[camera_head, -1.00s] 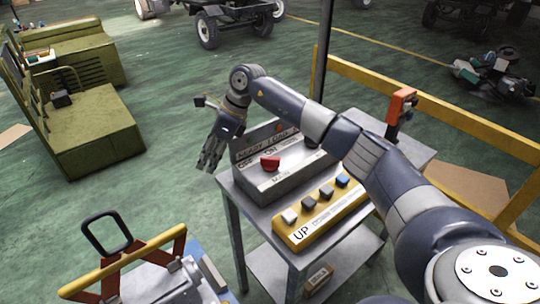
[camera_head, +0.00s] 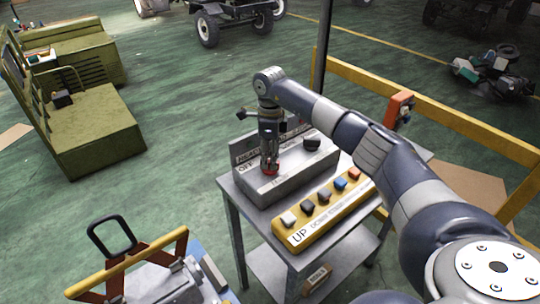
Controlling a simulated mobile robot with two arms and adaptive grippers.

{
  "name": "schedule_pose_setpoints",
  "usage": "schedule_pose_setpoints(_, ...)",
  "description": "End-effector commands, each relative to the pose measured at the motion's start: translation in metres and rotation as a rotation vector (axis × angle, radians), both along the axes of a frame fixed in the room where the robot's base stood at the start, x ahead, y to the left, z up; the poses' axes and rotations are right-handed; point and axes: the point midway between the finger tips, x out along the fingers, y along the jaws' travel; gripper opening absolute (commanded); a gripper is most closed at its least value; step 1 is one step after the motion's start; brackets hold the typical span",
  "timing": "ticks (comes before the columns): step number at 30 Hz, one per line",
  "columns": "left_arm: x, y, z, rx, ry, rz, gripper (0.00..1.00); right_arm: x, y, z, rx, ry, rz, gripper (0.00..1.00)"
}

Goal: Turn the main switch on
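The main switch is a red knob (camera_head: 271,171) on a grey switch box (camera_head: 287,180), labelled OFF on its left side. The box stands on a grey metal table. My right gripper (camera_head: 269,162) points down at the red knob, with its fingertips at or around it. The fingers hide most of the knob, and I cannot tell whether they are closed on it. A black knob (camera_head: 312,141) sits further right on the same box. My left gripper is not in view.
A yellow button panel (camera_head: 322,215) marked UP, with several coloured buttons, lies in front of the box. An orange device (camera_head: 398,108) stands at the table's back right. A yellow railing (camera_head: 450,115) runs behind.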

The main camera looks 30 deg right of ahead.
Motion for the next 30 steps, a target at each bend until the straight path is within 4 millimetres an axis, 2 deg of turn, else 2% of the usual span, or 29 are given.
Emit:
schedule_pose_setpoints(6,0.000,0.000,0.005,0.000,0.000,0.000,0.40,0.000,0.000,-0.014,0.001,0.001,0.000,0.35)
schedule_pose_setpoints(13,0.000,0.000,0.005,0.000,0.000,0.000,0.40,0.000,0.000,-0.016,0.001,-0.001,0.000,0.35)
schedule_pose_setpoints(14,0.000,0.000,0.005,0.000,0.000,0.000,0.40,0.000,0.000,-0.015,0.001,-0.001,0.000,0.33)
schedule_pose_setpoints(18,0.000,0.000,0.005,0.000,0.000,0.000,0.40,0.000,0.000,-0.015,0.001,-0.001,0.000,0.01)
schedule_pose_setpoints(30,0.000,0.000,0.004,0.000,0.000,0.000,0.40,0.000,0.000,-0.015,0.000,-0.001,-0.027,0.00)
